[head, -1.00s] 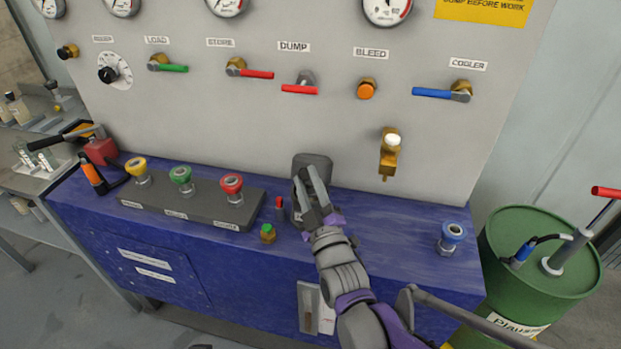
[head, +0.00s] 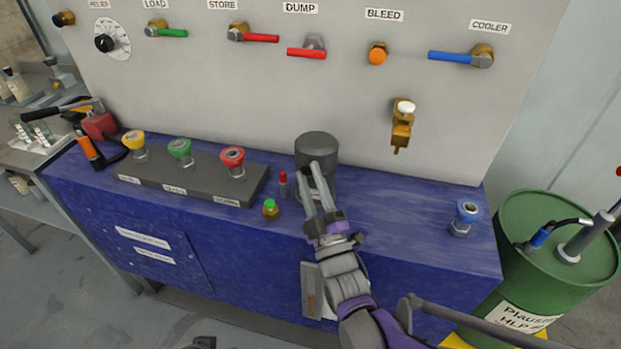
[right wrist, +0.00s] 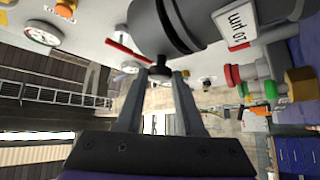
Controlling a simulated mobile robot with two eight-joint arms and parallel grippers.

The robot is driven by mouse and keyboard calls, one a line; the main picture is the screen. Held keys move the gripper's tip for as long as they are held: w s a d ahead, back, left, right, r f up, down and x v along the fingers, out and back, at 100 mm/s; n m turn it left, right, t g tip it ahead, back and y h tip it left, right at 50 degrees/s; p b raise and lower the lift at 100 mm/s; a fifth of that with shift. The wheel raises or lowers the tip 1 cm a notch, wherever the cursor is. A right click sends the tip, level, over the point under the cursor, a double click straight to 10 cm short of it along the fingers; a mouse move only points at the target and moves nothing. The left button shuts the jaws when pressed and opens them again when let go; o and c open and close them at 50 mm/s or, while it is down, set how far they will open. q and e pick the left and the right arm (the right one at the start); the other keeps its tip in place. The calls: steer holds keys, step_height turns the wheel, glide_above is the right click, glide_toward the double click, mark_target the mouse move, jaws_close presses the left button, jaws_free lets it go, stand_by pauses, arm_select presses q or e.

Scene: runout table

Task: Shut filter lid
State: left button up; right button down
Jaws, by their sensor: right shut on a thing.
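The filter is a dark grey upright cylinder on the blue bench, against the panel. Its lid (head: 316,142) lies over the top in the head view. In the right wrist view the lid (right wrist: 150,28) sits next to the housing (right wrist: 204,18), with a dark seam between them; I cannot tell if it is fully seated. My right gripper (head: 312,180) is in front of the filter and hides part of its body. In the right wrist view its fingers (right wrist: 160,80) are shut on the small dark knob (right wrist: 160,71) at the lid's edge.
A red-topped piece (head: 283,184) and a green-topped brass fitting (head: 270,208) stand just left of my right gripper. A block with yellow, green and red buttons (head: 190,180) is further left. A brass valve (head: 402,128) is on the panel.

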steer(key=shift+w+f, duration=0.1)
steer(key=c, duration=0.8)
jaws_free()
steer(key=shift+c, duration=0.2)
steer(key=shift+w, duration=0.1)
steer(key=v, duration=1.1)
steer(key=shift+b, duration=0.4)
steer(key=shift+w, duration=0.1)
